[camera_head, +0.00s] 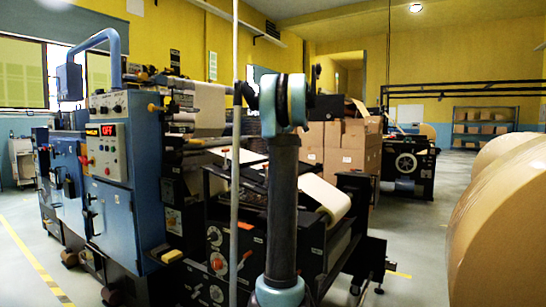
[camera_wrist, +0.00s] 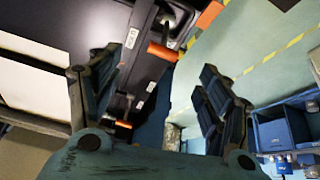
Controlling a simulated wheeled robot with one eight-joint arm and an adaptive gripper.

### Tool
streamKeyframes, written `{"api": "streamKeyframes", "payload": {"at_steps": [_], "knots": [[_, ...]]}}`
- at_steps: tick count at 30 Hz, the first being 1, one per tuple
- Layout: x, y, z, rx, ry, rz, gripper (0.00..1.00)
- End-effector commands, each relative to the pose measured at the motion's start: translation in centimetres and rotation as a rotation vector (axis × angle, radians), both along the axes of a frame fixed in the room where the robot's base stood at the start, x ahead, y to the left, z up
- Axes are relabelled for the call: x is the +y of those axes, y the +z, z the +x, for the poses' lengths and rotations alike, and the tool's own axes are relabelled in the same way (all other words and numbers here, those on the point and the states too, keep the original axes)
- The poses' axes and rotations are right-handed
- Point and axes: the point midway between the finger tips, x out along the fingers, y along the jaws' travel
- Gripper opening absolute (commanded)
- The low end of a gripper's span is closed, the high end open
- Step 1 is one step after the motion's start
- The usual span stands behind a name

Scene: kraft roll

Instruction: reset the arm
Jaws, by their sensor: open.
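My gripper (camera_wrist: 160,82) is open in the wrist view, with its two dark fingers wide apart and nothing between them. Behind the fingers are the black side of a machine with orange parts, and the pale floor. In the head view my arm (camera_head: 283,190) stands upright in the middle, with a joint near the top. I cannot make out the gripper in the head view.
A blue and black roll machine (camera_head: 120,190) stands close behind my arm and to its left. A large kraft roll (camera_head: 505,225) is at the right. Stacked cardboard boxes (camera_head: 350,150) stand behind. Open grey floor (camera_head: 415,250) lies between machine and roll.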

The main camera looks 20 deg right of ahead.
Motion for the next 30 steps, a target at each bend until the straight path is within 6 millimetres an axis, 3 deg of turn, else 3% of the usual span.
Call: {"api": "streamKeyframes", "payload": {"at_steps": [18, 23, 30], "knots": [[0.7, 0.0, -0.7, 0.009, -0.010, 0.000, 0.71], [3.6, -1.3, -3.5, 0.049, -0.061, -0.003, 0.71], [8.9, -4.9, -9.8, 0.125, -0.182, -0.015, 0.71]]}}
